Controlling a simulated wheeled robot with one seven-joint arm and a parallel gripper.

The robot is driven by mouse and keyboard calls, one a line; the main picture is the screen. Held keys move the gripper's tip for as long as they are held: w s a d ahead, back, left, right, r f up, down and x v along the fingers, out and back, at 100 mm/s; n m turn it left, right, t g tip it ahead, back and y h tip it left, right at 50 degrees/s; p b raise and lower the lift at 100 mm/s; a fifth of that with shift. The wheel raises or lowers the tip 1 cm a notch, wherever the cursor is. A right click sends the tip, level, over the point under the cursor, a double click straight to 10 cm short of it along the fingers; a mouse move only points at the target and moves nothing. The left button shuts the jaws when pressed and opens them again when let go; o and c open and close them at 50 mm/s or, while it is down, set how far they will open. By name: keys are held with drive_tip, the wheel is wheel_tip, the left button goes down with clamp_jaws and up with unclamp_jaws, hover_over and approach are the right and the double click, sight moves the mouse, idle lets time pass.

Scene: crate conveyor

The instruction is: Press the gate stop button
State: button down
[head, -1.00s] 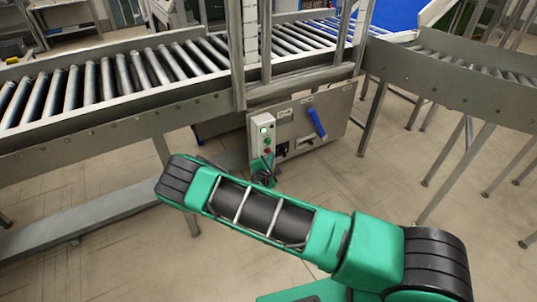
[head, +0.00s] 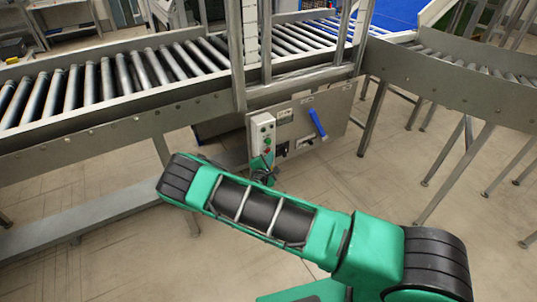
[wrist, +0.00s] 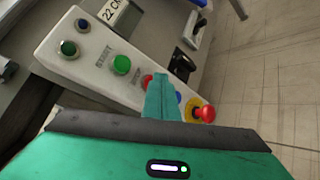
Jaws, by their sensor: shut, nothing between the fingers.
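The pale control box (head: 257,126) stands upright on the grey cabinet under the conveyor. In the wrist view its face (wrist: 96,72) carries a large green button (wrist: 122,64), a small red button (wrist: 147,80), a blue button (wrist: 178,97) partly behind my finger, and a red mushroom button (wrist: 205,112) on a yellow base. The labels are too small to tell which is the gate stop. My gripper (wrist: 162,84) is shut and empty. Its green tip overlaps the red button's edge; I cannot tell if it touches. In the head view my arm hides most of the gripper.
A blue handle (head: 318,123) sticks out from the cabinet to the right. The roller conveyor (head: 120,75) runs above; conveyor legs stand at right.

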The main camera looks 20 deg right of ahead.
idle(0.4)
drive_tip(key=shift+s+d, duration=0.2)
drive_tip(key=shift+s, duration=0.6)
drive_tip(key=shift+s+d, duration=0.25)
drive_tip(key=shift+s, duration=0.55)
drive_tip(key=shift+s+d, duration=0.2)
drive_tip(key=shift+s, duration=0.6)
drive_tip(key=shift+s+d, duration=0.25)
drive_tip(key=shift+s, duration=0.55)
